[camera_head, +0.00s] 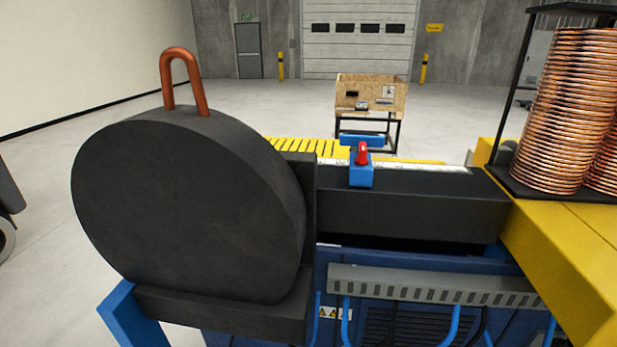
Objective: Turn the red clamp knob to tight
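The red clamp knob (362,153) stands upright on a small blue clamp block (361,176). The block sits on top of the dark machine bed (410,211), right of the large black round housing. A blue bar (361,141) shows just behind the knob. The knob's exact setting is too small to read. Neither of my grippers shows in the head view, and nothing touches the knob.
The large black disc-shaped housing (180,205) fills the left, with a bent copper tube (184,82) standing on top. Stacked copper coils (562,115) stand on a yellow surface (575,235) at right. A wooden crate (371,95) is farther back. The space above the bed is clear.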

